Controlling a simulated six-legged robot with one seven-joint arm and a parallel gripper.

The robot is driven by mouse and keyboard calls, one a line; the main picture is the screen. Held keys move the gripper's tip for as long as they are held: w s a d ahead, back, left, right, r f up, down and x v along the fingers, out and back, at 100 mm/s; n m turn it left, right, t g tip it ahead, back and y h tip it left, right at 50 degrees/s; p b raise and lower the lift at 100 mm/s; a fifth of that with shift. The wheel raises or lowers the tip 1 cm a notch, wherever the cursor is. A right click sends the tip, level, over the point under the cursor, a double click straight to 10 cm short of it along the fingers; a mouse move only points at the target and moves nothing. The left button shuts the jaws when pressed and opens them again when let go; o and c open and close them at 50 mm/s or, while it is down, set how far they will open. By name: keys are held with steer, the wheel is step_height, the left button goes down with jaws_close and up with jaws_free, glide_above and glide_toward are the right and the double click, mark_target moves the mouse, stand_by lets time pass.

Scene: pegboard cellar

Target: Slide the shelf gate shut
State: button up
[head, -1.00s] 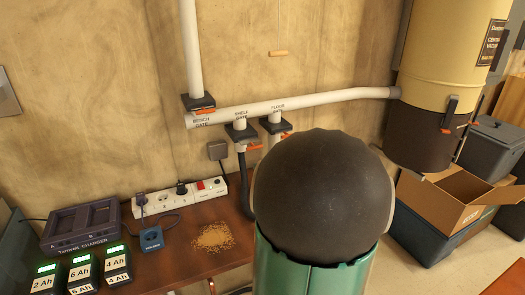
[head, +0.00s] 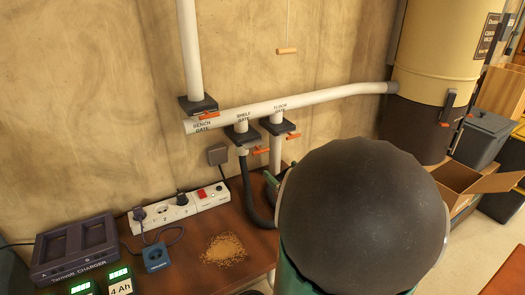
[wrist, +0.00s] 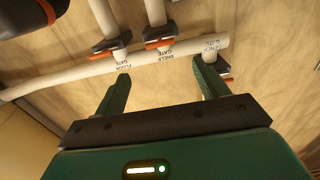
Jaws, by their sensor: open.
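The shelf gate (head: 241,134) is a dark block on a branch below the white horizontal pipe, with an orange tab (head: 250,145) at its lower right. In the wrist view the shelf gate (wrist: 163,33) is at top centre, with its orange tab facing my gripper. My gripper (wrist: 162,86) is open and empty, its two green fingers apart below the pipe in that view. The fingers look clear of the gate; the exact gap is hard to judge. In the head view my arm mostly hides the gripper. I cannot tell how far the gate is slid.
The bench gate (head: 197,105) is left of the shelf gate and the floor gate (head: 278,126) is right, each with an orange tab. A black hose drops from the shelf gate to the bench. A power strip (head: 180,211), charger (head: 75,249) and sawdust pile (head: 224,249) are on the bench.

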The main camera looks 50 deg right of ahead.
mark_target(257, 146)
steer(key=x, duration=1.2)
steer(key=shift+w+d, duration=0.15)
steer(key=shift+w, duration=0.15)
steer(key=c, duration=1.4)
steer(key=x, duration=0.2)
steer(key=shift+w+d, duration=0.1)
steer(key=shift+w, duration=0.2)
steer(key=shift+w+r, duration=0.1)
steer(key=o, duration=1.4)
steer(key=shift+w+d, duration=0.1)
steer(key=v, duration=1.4)
steer(key=shift+w, duration=0.1)
